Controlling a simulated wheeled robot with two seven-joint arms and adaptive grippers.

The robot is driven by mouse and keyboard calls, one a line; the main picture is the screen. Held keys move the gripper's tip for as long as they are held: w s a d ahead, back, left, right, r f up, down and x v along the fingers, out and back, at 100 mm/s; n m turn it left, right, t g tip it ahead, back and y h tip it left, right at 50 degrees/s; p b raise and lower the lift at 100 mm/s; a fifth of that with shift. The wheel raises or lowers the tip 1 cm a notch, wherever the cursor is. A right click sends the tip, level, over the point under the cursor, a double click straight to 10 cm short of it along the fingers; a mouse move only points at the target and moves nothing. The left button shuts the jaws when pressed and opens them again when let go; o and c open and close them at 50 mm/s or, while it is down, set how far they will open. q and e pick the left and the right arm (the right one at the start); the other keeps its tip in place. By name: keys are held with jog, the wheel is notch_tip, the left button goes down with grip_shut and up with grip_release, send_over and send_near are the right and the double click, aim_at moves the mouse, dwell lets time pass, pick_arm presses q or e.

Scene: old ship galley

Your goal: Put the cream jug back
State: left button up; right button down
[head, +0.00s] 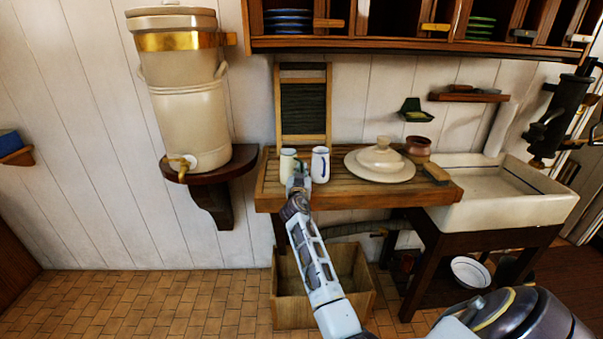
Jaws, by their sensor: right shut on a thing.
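A small cream jug (288,159) with a greenish tint is at the left part of the slatted wooden draining board (338,198). My right gripper (299,178) reaches in from the front and is shut on this jug. The fingers hide the jug's lower part, so I cannot tell whether its base touches the board. A white jug or mug (320,165) with a dark blue handle stands upright just right of the gripper, very near it. My left gripper is not in view.
A cream lidded dish (380,160), a brown pot (418,147) and a brush (436,173) are on the board's right part. A white sink (500,190) adjoins it. A washboard (304,108) stands behind. A large water filter (187,110) is at left; a wooden crate (292,312) is below.

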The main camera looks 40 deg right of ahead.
jog(key=c, duration=1.9)
grip_release()
jog(key=shift+f, duration=0.1)
jog(key=o, duration=0.4)
